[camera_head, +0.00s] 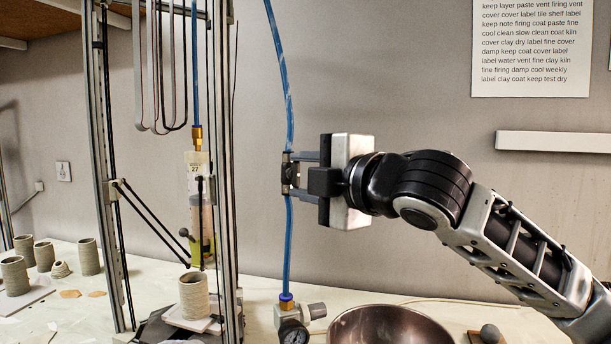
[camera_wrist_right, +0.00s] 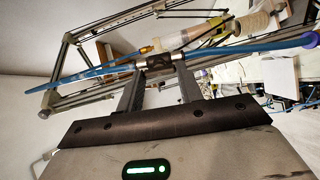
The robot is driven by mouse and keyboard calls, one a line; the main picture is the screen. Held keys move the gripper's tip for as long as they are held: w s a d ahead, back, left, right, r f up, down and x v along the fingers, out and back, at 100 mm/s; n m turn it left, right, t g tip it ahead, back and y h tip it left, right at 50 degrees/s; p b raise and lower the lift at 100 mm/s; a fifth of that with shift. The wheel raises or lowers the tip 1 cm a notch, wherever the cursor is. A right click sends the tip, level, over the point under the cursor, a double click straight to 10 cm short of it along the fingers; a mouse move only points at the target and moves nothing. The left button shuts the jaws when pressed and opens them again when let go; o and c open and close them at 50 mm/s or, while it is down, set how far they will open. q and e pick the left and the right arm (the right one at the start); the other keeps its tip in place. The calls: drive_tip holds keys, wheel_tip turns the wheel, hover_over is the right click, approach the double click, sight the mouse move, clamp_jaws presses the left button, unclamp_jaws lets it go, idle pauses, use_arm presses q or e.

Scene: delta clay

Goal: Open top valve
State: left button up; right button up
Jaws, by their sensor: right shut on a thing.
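The blue air tube (camera_head: 288,240) runs down from the top of the head view to a regulator with a dial and grey knob (camera_head: 293,325). A small dark valve (camera_wrist_right: 158,62) sits in line on this tube, seen between the fingertips in the right wrist view. My right gripper (camera_head: 290,173) reaches in from the right, level, and is shut on the valve. The fingers hide much of the valve in the head view. I cannot tell the position of its handle. My left gripper is not in view.
The clay printer frame (camera_head: 228,170) stands close left of my right gripper, with a clay cartridge (camera_head: 200,200) and a printed clay cup (camera_head: 193,295) inside. A metal bowl (camera_head: 385,328) stands below my right arm. Several clay cups (camera_head: 88,257) stand at left.

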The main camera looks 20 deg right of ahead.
idle(0.4)
drive_tip(key=o, duration=1)
drive_tip(key=shift+s, duration=0.1)
drive_tip(key=shift+s+d, duration=0.15)
drive_tip(key=shift+s, duration=0.1)
use_arm(q)
drive_tip(key=b, duration=0.1)
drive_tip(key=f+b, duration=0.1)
drive_tip(key=b, duration=0.1)
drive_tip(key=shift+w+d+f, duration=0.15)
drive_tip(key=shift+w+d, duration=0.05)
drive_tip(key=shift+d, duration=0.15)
use_arm(e)
drive_tip(key=v, duration=1.5)
drive_tip(key=shift+s+d, duration=0.1)
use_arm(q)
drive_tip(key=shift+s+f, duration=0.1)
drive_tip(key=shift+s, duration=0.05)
